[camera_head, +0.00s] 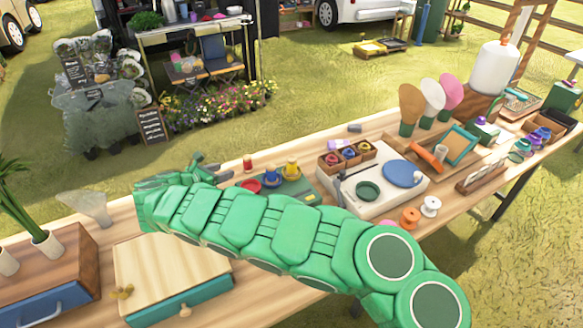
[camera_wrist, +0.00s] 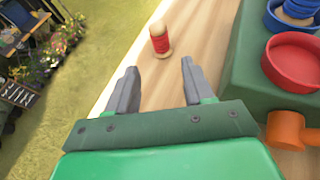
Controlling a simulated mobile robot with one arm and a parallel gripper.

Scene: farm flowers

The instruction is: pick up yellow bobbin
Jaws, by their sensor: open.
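A yellow bobbin (camera_head: 291,168) stands on the green tray (camera_head: 300,187) in the head view, to the right of a blue bobbin (camera_head: 271,177). The yellow bobbin does not show in the wrist view. My gripper (camera_head: 207,165) is at the table's far edge, left of the tray and well apart from the yellow bobbin. In the wrist view my gripper (camera_wrist: 158,70) is open and empty. A red bobbin (camera_wrist: 160,40) stands on the wood ahead of the fingertips; it also shows in the head view (camera_head: 248,163).
A red dish (camera_wrist: 292,62) and a blue dish (camera_wrist: 279,18) sit on the green tray, right of the fingers. An orange piece (camera_wrist: 285,129) lies close by the tray. A wooden compartment box (camera_head: 333,163) stands right of the yellow bobbin. Bare tabletop surrounds the red bobbin.

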